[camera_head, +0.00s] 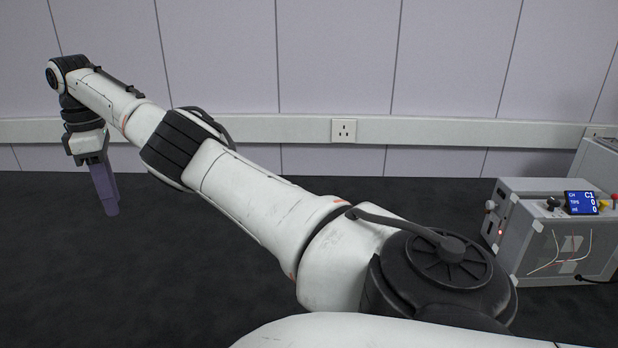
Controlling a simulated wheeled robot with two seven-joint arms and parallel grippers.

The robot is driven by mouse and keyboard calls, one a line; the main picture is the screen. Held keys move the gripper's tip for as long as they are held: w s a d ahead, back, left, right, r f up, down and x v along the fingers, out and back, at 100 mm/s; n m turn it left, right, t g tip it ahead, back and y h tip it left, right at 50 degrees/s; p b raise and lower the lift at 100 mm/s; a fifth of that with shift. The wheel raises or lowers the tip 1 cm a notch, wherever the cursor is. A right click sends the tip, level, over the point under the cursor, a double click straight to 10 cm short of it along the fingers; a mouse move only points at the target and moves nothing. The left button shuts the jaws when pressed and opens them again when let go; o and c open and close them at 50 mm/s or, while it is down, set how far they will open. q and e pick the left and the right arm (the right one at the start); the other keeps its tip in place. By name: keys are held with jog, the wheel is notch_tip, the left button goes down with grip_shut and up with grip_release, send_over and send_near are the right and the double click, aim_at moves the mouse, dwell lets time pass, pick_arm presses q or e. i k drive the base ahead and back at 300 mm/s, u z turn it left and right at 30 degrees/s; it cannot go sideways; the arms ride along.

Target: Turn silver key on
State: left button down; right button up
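My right gripper (106,203) hangs fingers down at the far left, well above the dark floor and far from the box. Its purple fingers overlap from this side, so whether they are open or shut cannot be told. No held thing shows at them. My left gripper is out of view. A grey biogas reactor box (548,235) stands at the right. It has a blue display (581,203), a black knob (552,203) and a small red light (500,232). I cannot make out a silver key; the controls are too small to tell apart.
A wall socket (344,130) sits on the rail along the pale panelled wall (330,60). A second grey unit (598,160) is partly cut off at the right edge. The dark floor (60,270) is clear at left. My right arm crosses the middle.

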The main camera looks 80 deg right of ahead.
aim_at(489, 203)
jog(key=u, duration=0.45)
jog(key=k, duration=1.4)
jog(key=z, duration=1.65)
